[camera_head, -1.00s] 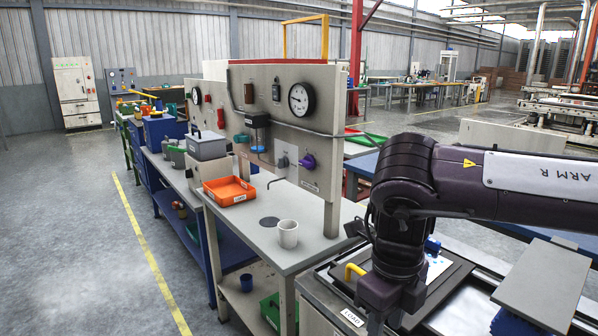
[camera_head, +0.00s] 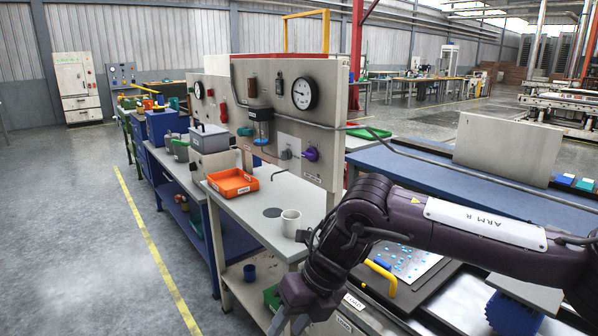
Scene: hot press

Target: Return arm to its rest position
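My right arm (camera_head: 470,219), dark purple with a white "ARM R" plate, comes in from the right and bends down at its wrist. My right gripper (camera_head: 289,325) hangs low at the bottom of the view, in front of the workbench. Its two grey fingertips look apart with nothing seen between them, partly cut off by the lower edge. My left gripper is out of view.
A white cup (camera_head: 291,222) and an orange bin (camera_head: 232,183) stand on the workbench (camera_head: 240,211), left of my wrist. A panel with a gauge (camera_head: 304,93) rises behind. A grey plate (camera_head: 525,288) is at the lower right. The floor at left is clear.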

